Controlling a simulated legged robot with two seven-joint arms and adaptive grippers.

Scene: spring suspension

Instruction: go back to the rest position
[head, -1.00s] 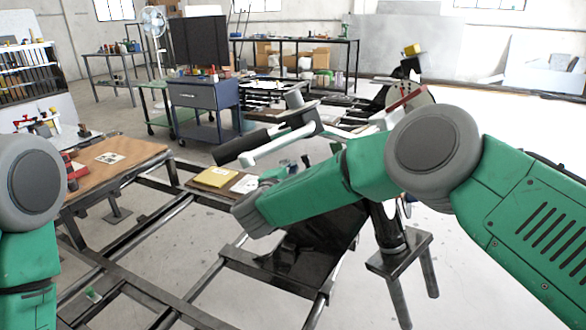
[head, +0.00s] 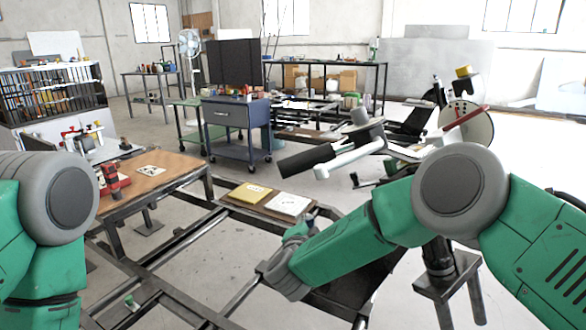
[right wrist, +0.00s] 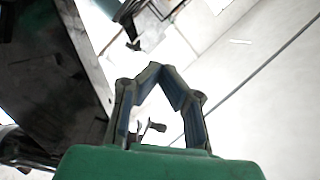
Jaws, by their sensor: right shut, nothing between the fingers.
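My right arm reaches in from the right in the head view, bent at its grey elbow. My right gripper (head: 311,214) is small there, at the end of the forearm, beside the board with a yellow item and a white sheet. In the right wrist view the gripper (right wrist: 154,68) shows its two fingers bent inward, with the tips together and nothing held. My left arm shows only at the left edge of the head view, as a grey joint and green links. My left gripper is out of view.
A wooden-topped bench (head: 155,178) stands at left. A board with a yellow item (head: 250,191) and white sheet (head: 288,204) lies mid-picture. A black-gripped lever (head: 305,160) stands above my right forearm. A blue cart (head: 224,116) is behind. Dark frame rails (head: 180,243) cross the floor.

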